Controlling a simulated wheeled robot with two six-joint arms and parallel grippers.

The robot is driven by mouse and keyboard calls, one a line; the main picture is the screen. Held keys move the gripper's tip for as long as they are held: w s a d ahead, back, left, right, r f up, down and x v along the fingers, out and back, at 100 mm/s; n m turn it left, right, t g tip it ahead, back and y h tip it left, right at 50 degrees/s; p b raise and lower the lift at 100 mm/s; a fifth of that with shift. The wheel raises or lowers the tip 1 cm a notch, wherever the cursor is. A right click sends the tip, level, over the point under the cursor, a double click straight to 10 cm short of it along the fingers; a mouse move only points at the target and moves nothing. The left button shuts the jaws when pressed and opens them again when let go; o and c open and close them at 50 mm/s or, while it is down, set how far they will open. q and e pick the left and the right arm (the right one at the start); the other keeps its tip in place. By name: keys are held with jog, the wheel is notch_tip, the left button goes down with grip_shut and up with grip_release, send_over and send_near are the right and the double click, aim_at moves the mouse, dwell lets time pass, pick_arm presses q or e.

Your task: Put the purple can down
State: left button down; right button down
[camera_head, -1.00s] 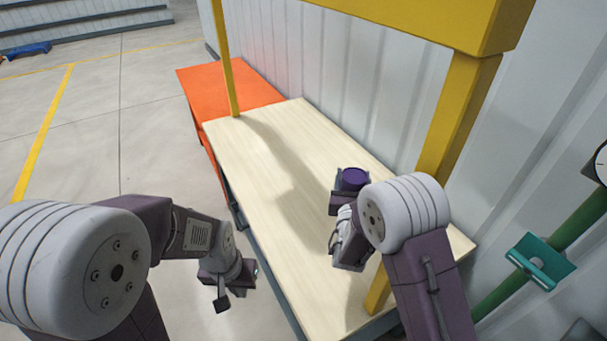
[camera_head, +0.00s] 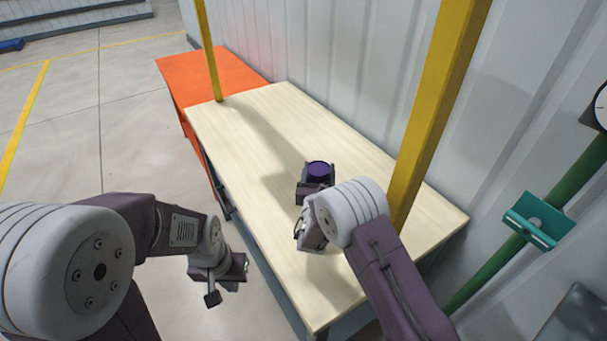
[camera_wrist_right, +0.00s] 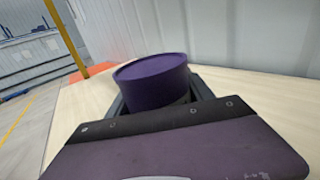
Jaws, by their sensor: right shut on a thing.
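The purple can (camera_head: 320,169) is upright between the fingers of my right gripper (camera_head: 316,184), over the right half of the pale wooden table (camera_head: 255,125). In the right wrist view the can (camera_wrist_right: 153,80) shows its round purple top and side; the dark fingers flank it and the gripper body hides its lower part. I cannot tell whether its base touches the table. My left gripper (camera_head: 229,283) is open and empty, off the table's front edge above the floor.
Yellow posts stand at the table's far left (camera_head: 208,55) and right (camera_head: 436,110), the right one close to my right arm. An orange table (camera_head: 205,75) adjoins the far end. A ribbed wall runs behind. The tabletop around the can is clear.

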jog(key=w+a+f, duration=0.1)
jog(key=a, duration=0.1)
jog(key=w+a+f, duration=0.1)
jog(key=shift+w+a+f, duration=0.3)
jog(key=shift+w+a, duration=0.05)
jog(key=shift+a, duration=0.05)
jog(key=shift+f, duration=2.2)
jog(key=shift+c, duration=2)
grip_release()
jog(key=shift+r+p, duration=0.2)
jog(key=shift+p, duration=0.1)
jog(key=shift+s+f, duration=0.1)
jog(key=shift+s, duration=0.25)
jog(key=s, duration=0.7)
jog(key=s+a+b, duration=0.1)
jog(key=s, duration=0.3)
jog(key=shift+s, duration=0.15)
jog(key=shift+f, duration=0.1)
